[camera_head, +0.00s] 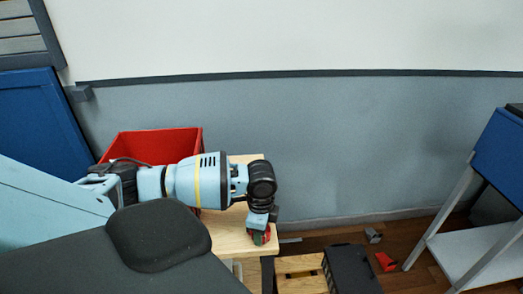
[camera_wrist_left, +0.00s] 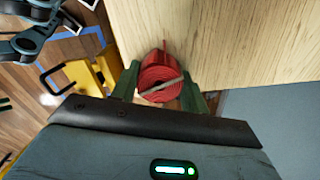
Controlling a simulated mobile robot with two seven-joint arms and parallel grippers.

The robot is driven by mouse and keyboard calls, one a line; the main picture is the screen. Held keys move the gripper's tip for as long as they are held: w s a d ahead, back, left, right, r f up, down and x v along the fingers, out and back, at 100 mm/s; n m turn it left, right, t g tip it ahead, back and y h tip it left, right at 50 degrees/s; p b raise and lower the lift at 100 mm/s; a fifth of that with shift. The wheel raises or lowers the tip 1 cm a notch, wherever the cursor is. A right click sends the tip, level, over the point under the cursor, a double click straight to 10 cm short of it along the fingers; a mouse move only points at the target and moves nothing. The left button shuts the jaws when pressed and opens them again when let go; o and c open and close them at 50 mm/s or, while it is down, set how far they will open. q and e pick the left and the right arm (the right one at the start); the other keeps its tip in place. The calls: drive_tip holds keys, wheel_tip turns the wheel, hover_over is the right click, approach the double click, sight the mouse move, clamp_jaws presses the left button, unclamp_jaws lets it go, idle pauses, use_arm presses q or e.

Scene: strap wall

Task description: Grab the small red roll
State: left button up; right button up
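The small red roll (camera_wrist_left: 160,78) is a wound red strap with a pale band across its face. It is at the edge of the wooden tabletop (camera_wrist_left: 235,40) in the left wrist view. In the head view only a little red shows at my left gripper (camera_head: 260,236). The green fingers of my left gripper (camera_wrist_left: 160,92) are on both sides of the roll, close to its edges. I cannot tell whether they press on it. My right gripper is not clearly in view.
A red bin (camera_head: 155,145) stands on the wooden table (camera_head: 236,240) behind my left arm. A blue-topped stand (camera_head: 500,152) is at the right. A wooden stool-like piece (camera_head: 299,270) is on the floor beside the table. A small red object (camera_head: 386,262) lies on the floor.

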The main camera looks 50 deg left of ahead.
use_arm(q)
drive_tip(key=shift+c, duration=1.3)
use_arm(e)
drive_tip(key=shift+s, duration=0.2)
use_arm(q)
drive_tip(key=shift+r, duration=0.2)
drive_tip(key=shift+r, duration=0.6)
wheel_tip(320, 180, up, 2)
drive_tip(key=shift+s+r, duration=0.1)
drive_tip(key=shift+r, duration=0.05)
drive_tip(key=s+d, duration=0.2)
drive_tip(key=s, duration=0.5)
drive_tip(key=s+d+r+p, duration=0.1)
drive_tip(key=s+d, duration=0.1)
drive_tip(key=s, duration=0.6)
drive_tip(key=shift+d, duration=0.25)
use_arm(e)
drive_tip(key=shift+w+d+r, duration=0.1)
drive_tip(key=shift+w+r, duration=0.4)
drive_tip(key=shift+r, duration=0.15)
